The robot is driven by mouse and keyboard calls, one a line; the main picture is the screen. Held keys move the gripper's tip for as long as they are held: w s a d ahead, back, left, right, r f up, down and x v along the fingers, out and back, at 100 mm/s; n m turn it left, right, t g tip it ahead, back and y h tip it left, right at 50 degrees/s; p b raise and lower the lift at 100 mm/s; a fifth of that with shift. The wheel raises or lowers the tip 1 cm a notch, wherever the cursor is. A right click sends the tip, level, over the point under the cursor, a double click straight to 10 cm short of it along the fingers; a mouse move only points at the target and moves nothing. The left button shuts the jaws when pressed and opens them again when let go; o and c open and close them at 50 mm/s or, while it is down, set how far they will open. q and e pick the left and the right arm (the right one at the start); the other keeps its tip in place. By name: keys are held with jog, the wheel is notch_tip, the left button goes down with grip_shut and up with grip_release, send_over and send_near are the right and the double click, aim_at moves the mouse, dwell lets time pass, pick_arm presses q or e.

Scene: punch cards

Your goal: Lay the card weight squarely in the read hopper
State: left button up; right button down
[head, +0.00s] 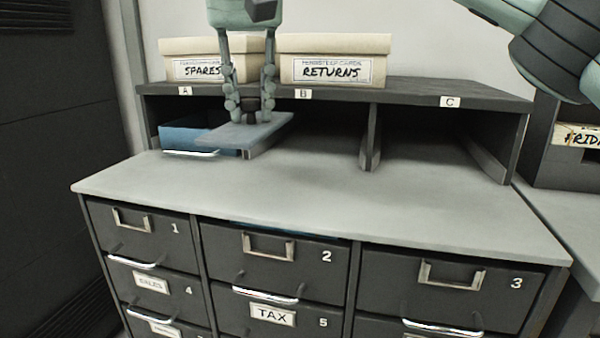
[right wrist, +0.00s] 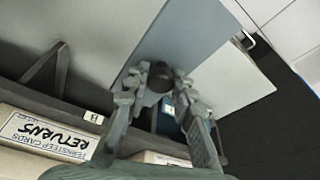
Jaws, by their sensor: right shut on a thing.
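The card weight (head: 243,134) is a flat grey plate with a dark knob on top. My right gripper (head: 251,112) comes down from above and is shut on the knob. It holds the plate roughly level, near the front of compartments A and B. In the right wrist view the fingers (right wrist: 160,92) close around the dark knob, and the plate (right wrist: 190,38) lies beyond them. I cannot tell whether the plate touches the counter. I cannot make out the read hopper in either view. My left gripper is not in view.
A blue tray (head: 187,136) sits in compartment A, beside the plate. The shelf (head: 420,90) carries boxes marked SPARES (head: 190,47) and RETURNS (head: 335,45). Compartment dividers (head: 369,140) stand close behind. The counter (head: 330,200) in front is clear, above several drawers.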

jog(key=d+f, duration=0.2)
jog(key=d, duration=0.1)
jog(key=w+d+f, duration=0.1)
jog(key=d+f, duration=0.1)
jog(key=d, duration=0.2)
jog(key=d+f+b, duration=0.1)
jog(key=d+f, duration=0.1)
jog(key=d, duration=0.1)
jog(key=shift+w+d+f, duration=0.2)
jog(key=shift+w+d, duration=0.15)
jog(key=shift+w, duration=0.05)
jog(key=shift+d+f, duration=0.1)
jog(key=shift+f, duration=0.35)
notch_tip(320, 180, down, 3)
jog(key=shift+f+b, duration=0.1)
jog(key=shift+b, duration=0.2)
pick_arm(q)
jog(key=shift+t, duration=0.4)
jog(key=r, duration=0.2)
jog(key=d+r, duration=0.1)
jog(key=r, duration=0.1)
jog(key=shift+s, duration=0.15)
pick_arm(e)
jog(key=shift+f, duration=0.15)
jog(key=c, duration=1.3)
grip_release()
